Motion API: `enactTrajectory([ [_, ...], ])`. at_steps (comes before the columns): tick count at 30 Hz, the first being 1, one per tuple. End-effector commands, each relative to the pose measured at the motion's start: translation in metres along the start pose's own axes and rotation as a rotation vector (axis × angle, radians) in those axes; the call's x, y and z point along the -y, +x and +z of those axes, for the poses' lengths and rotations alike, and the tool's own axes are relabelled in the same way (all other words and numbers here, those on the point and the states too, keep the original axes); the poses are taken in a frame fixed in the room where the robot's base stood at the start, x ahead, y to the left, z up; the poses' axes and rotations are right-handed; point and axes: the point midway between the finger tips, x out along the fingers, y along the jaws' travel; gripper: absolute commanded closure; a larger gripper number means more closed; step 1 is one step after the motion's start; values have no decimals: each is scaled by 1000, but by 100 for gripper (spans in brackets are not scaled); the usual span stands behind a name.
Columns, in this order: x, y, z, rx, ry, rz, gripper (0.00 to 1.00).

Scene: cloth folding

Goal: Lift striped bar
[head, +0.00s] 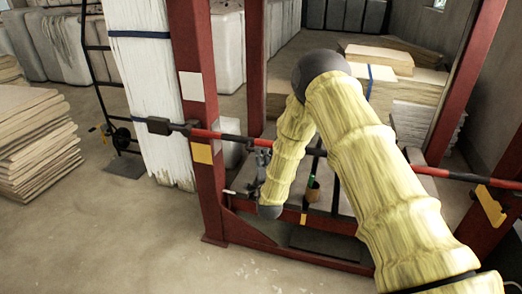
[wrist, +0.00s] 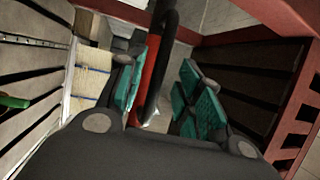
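The striped bar (head: 207,133), red and black, runs across the red frame in the head view, from a dark block at its left end to the right post. My arm hides part of its middle. My gripper (head: 262,160) is at the bar, just right of the left post. In the wrist view the bar (wrist: 151,78) passes between the teal finger pads of my gripper (wrist: 166,80). The fingers are spread. The bar lies close to the left pad, and a gap shows on its right. I cannot tell whether the left pad touches it.
The red frame's left post (head: 206,190) stands beside my gripper, with a yellow plate (head: 201,153) just below the bar. Another yellow piece (head: 490,206) is at the right post. A stack of boards (head: 35,150) is at left. Open floor (head: 110,240) lies front left.

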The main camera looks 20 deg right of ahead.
Motion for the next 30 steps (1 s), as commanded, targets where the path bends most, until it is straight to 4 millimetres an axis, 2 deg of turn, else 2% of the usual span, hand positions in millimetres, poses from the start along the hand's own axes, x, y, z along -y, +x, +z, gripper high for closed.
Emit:
enactTrajectory([
  [3, 1, 17, 0, 0, 0, -1, 65],
  [9, 0, 34, 0, -1, 0, 1, 65],
  [20, -1, 39, 0, -1, 0, 2, 65],
  [21, -1, 39, 0, -1, 0, 2, 66],
  [27, -1, 38, 0, 0, 0, 2, 100],
  [30, -1, 38, 0, 0, 0, 2, 100],
])
